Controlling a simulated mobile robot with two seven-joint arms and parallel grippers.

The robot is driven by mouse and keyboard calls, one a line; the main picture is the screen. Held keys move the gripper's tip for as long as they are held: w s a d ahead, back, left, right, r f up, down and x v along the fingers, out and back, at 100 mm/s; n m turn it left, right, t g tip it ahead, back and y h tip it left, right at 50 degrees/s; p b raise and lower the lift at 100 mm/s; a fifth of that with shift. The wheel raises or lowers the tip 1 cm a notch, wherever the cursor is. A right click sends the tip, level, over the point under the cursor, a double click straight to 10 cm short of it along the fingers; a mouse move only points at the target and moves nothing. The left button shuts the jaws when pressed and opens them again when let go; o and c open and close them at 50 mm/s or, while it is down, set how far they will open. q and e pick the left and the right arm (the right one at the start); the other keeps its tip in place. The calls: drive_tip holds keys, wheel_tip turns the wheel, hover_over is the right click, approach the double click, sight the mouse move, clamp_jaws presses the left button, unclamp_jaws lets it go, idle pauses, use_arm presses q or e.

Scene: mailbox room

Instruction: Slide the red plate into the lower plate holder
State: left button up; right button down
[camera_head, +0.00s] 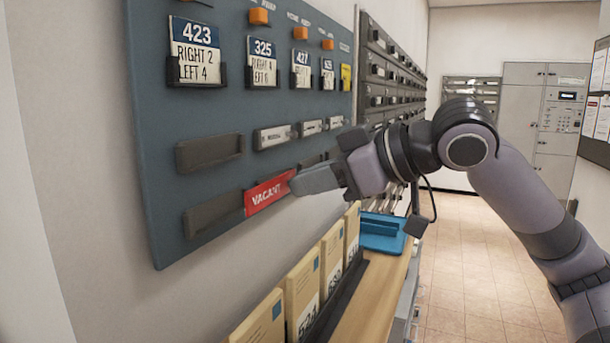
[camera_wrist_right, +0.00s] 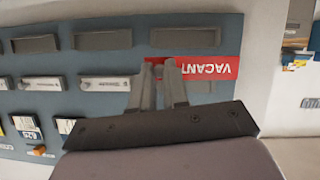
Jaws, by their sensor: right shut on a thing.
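The red plate (camera_head: 268,193), lettered VACANT, is in my right gripper (camera_head: 296,184), whose fingers are shut on its right end in the head view. In the right wrist view the plate (camera_wrist_right: 208,68) appears upside down, with the fingertips (camera_wrist_right: 160,68) at its left part. The lower plate holder (camera_head: 213,215) is a dark, empty strip low on the blue board, just left of the plate in the head view. The plate's left edge appears right beside the holder's right end; I cannot tell whether they touch. My left gripper is out of view.
An empty dark holder (camera_head: 209,152) sits above the lower one. Number cards (camera_head: 195,49) and white name plates (camera_head: 274,136) line the blue board (camera_head: 150,110). Below stand yellow envelopes (camera_head: 301,290) and a blue tray (camera_head: 382,235) on a wooden ledge (camera_head: 372,295).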

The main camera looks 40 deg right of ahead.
drive_tip(key=w+p, duration=0.1)
drive_tip(key=w+a+p, duration=0.1)
drive_tip(key=p, duration=0.1)
drive_tip(key=shift+w+r, duration=0.2)
drive_tip(key=shift+w+a+f+p, duration=0.15)
drive_tip(key=shift+w+a+p, duration=0.3)
drive_tip(key=shift+w+p, duration=0.5)
drive_tip(key=shift+w+a+f+p, duration=0.2)
drive_tip(key=shift+w+a+p, duration=0.2)
drive_tip(key=shift+w+p, duration=0.55)
drive_tip(key=shift+w+a+f+p, duration=0.15)
drive_tip(key=shift+w+a+p, duration=0.35)
drive_tip(key=shift+w, duration=0.75)
drive_tip(key=shift+f+b, duration=0.95)
drive_tip(key=shift+f, duration=0.75)
